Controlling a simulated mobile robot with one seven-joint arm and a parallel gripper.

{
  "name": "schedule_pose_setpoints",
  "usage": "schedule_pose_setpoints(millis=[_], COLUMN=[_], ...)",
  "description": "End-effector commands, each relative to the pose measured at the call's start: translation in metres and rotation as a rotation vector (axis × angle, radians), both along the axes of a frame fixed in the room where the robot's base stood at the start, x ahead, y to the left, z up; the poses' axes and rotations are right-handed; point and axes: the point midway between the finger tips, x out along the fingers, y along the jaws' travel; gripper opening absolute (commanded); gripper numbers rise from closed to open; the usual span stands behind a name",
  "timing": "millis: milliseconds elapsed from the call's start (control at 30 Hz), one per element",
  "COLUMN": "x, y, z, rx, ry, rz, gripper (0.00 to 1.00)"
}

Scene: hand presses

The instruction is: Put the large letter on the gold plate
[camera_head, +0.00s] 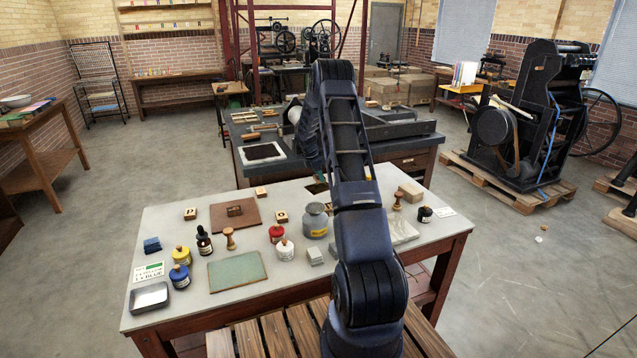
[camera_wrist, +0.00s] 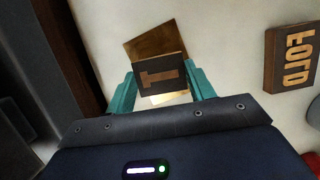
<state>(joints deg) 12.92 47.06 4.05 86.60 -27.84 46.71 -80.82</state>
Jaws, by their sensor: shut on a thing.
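My gripper (camera_wrist: 160,88) has teal fingers and is shut on a dark square block with a raised brown letter (camera_wrist: 158,77), the large letter, held between the fingertips. The gold plate (camera_wrist: 146,46) shows in the wrist view just behind the block, which covers part of it. I cannot tell whether the block touches the plate. In the head view the plate (camera_head: 316,188) is a small square near the back edge of the pale table, beside my arm. My gripper and the held block are mostly hidden behind my arm there.
A brown block with pale lettering (camera_wrist: 291,58) lies right of the plate in the wrist view. The pale table (camera_head: 205,292) also bears a brown board (camera_head: 222,222), a grey jar (camera_head: 315,222), several ink bottles and a green mat (camera_head: 237,270). A dark workbench (camera_head: 320,152) stands close behind.

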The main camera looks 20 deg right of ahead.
Motion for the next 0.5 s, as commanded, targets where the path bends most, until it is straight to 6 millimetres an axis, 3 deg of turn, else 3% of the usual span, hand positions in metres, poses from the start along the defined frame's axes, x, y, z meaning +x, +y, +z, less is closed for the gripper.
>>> schedule_pose_setpoints(millis=[233, 500], x=[0.000, 0.000], y=[0.001, 0.000], z=[-0.033, -0.037], rx=[0.000, 0.000], ry=[0.002, 0.001], rz=[0.003, 0.002], gripper=[0.32, 0.32])
